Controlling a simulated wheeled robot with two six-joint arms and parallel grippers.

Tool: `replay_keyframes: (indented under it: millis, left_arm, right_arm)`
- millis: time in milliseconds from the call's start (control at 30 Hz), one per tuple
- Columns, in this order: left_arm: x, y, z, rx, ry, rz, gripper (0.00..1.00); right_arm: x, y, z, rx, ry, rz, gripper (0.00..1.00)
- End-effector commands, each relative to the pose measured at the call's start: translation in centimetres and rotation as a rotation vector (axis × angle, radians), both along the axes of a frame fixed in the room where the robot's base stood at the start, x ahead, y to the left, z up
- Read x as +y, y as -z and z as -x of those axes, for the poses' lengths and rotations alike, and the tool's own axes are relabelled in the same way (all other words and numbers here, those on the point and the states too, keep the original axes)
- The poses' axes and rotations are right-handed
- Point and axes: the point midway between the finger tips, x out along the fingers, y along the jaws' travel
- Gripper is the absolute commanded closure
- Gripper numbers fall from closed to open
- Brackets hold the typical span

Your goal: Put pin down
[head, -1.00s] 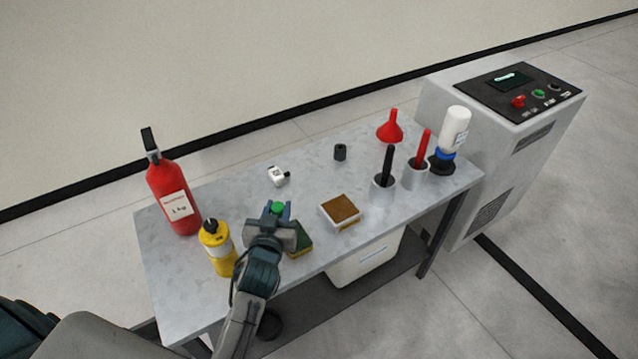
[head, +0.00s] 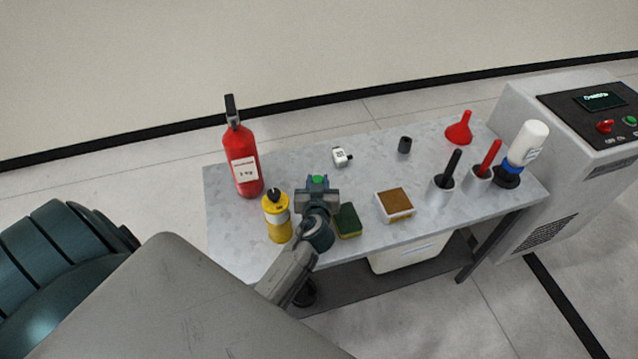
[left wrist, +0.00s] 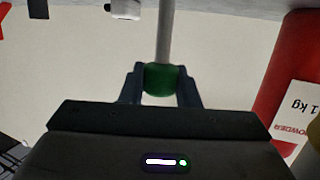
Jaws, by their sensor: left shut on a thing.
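The pin has a green head (head: 317,180), which shows between the fingers of my left gripper (head: 317,183) in the head view. In the left wrist view the green head (left wrist: 159,79) sits between the two dark fingers, with a straight grey shaft (left wrist: 164,35) running away from it. My left gripper is shut on the pin, over the front left part of the table (head: 370,160). In the head view the shaft is hidden by the gripper, so I cannot tell whether its tip touches the table. My right gripper is not in view.
A yellow bottle (head: 278,222) stands just left of my gripper, with a red extinguisher (head: 243,165) behind it. A green sponge (head: 348,221) lies just right, then a brown-topped box (head: 396,206). A small white object (head: 341,157) lies behind. Cups with handles (head: 441,190) stand right.

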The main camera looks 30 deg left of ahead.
Motion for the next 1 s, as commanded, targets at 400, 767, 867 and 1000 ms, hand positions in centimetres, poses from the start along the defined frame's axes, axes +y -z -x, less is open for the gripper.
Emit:
replay_keyframes:
  millis: [400, 767, 867, 1000]
  left_arm:
    - [0.0, 1.1, 0.0, -0.002, 0.002, 0.001, 1.00]
    - [0.0, 1.1, 0.0, -0.001, 0.001, 0.001, 0.49]
    - [0.0, 0.9, 0.0, -0.001, 0.001, 0.001, 0.49]
    - [-0.8, 0.8, 1.1, -0.001, 0.001, 0.004, 0.49]
  right_arm:
    - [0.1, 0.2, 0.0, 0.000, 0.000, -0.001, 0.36]
    - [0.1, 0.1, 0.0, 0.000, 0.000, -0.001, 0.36]
    - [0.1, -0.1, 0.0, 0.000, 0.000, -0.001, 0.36]
    - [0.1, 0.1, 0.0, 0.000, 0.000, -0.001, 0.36]
